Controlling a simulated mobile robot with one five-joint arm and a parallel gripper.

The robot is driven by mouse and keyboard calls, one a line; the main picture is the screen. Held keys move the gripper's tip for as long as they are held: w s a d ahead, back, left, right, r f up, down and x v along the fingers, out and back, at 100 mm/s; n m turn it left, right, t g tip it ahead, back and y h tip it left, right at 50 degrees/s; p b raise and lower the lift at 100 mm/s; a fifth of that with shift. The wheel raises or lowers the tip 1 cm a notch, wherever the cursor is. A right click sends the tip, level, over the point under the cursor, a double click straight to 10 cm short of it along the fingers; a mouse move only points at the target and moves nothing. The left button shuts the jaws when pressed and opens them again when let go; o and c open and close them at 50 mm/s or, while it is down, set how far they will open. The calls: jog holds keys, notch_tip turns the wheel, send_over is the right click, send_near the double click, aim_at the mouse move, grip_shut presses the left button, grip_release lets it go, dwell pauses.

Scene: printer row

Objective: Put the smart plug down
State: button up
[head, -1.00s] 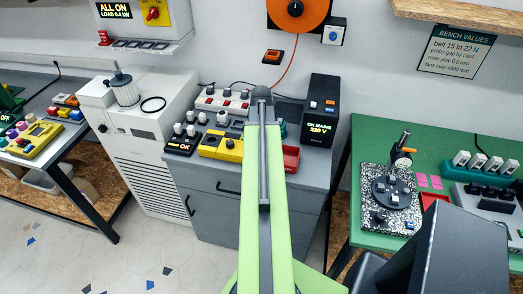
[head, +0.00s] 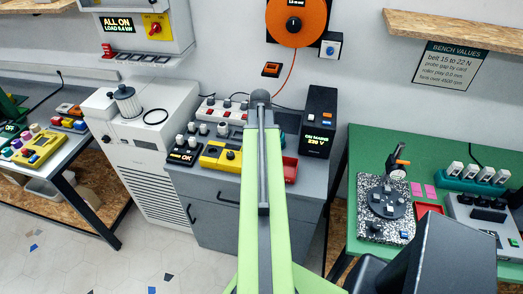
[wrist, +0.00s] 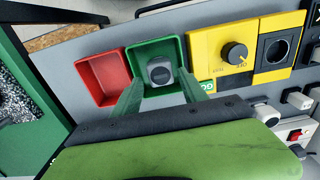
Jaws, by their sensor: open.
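The smart plug seems to be the small grey block with a dark round face (wrist: 160,72) in the wrist view. It sits inside a green tray (wrist: 143,52) on the grey bench. My gripper (wrist: 161,92) is open, with one finger on each side of the near part of the tray. The plug lies just beyond the fingertips, and I see no finger closed on it. Whether a finger touches the tray I cannot tell. In the head view my arm hides the gripper and the plug.
A red tray (wrist: 103,78) stands left of the green one, and a yellow dial unit (wrist: 222,47) right of it. In the head view a black mains box (head: 318,122) stands at the bench's back right. A green table (head: 372,145) is further right, with a gap between.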

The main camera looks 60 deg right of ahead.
notch_tip(320, 180, up, 8)
jog(key=p, duration=0.5)
jog(key=shift+f+p, duration=0.25)
jog(key=shift+p, duration=0.1)
jog(key=w+a+n, duration=0.4)
jog(key=w+a, duration=0.5)
jog(key=a, duration=0.2)
jog(key=w+a+n, duration=0.3)
jog(key=w+a, duration=0.5)
jog(key=a, duration=0.4)
jog(key=w+a+n, duration=0.2)
jog(key=a+n, duration=0.1)
jog(key=a, duration=1)
jog(key=w+a+n, duration=0.2)
jog(key=a+n, duration=0.2)
jog(key=a, duration=0.9)
jog(key=shift+w, duration=0.3)
jog(key=shift+a+f, duration=0.1)
jog(key=shift+f, duration=0.05)
